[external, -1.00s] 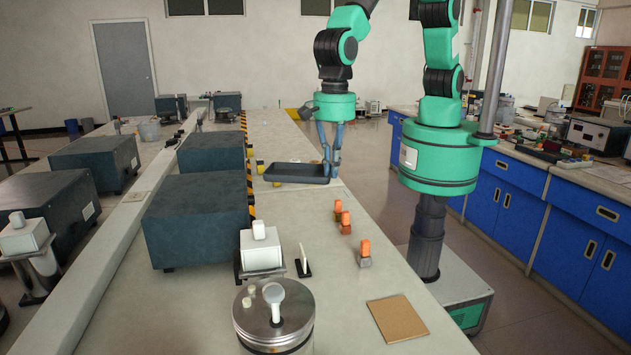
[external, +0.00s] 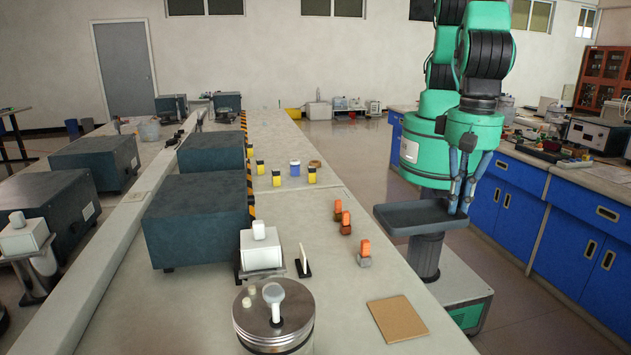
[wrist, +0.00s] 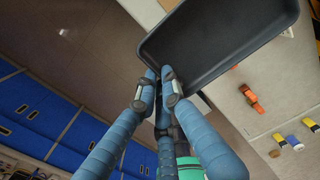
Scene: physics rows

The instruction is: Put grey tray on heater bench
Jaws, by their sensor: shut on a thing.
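The grey tray (external: 415,217) is a shallow dark rectangular tray. My gripper (external: 458,208) is shut on its edge and holds it in the air beside the right edge of the long bench, in front of my base column. In the wrist view the tray (wrist: 222,38) reaches away from my gripper (wrist: 162,88), whose fingers pinch one end of it. The tray looks roughly level and empty. I cannot tell which surface is the heater bench.
The long bench (external: 330,290) carries several orange-topped items (external: 346,222), several yellow-and-black items (external: 312,175), a brown square board (external: 397,318), a metal pot (external: 273,325) and dark boxes (external: 198,220). Blue cabinets (external: 522,208) stand at the right.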

